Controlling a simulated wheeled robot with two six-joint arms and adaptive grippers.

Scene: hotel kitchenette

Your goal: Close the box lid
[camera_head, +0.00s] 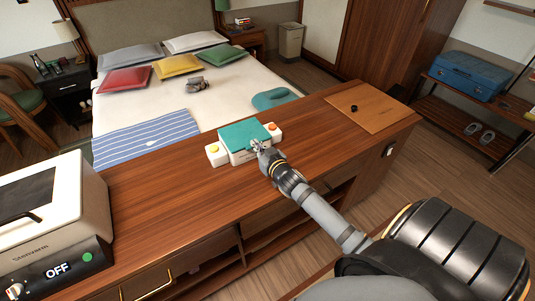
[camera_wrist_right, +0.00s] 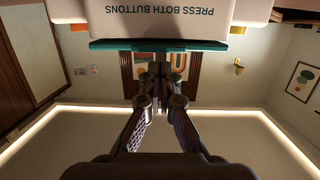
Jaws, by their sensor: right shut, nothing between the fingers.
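A white box (camera_head: 240,157) with a teal lid (camera_head: 245,134) stands on the wooden counter. The lid lies over the top of the box, and I see no clear gap beneath it. In the right wrist view my gripper (camera_wrist_right: 160,73) points at the teal lid edge (camera_wrist_right: 105,45), beside the upside-down box front (camera_wrist_right: 150,14). My left gripper is not in view.
An appliance (camera_head: 55,210) with an OFF display stands on the counter's left end. A wooden board (camera_head: 372,112) with a small black object lies at the right. The counter (camera_head: 155,195) between appliance and box is clear. A bed lies behind.

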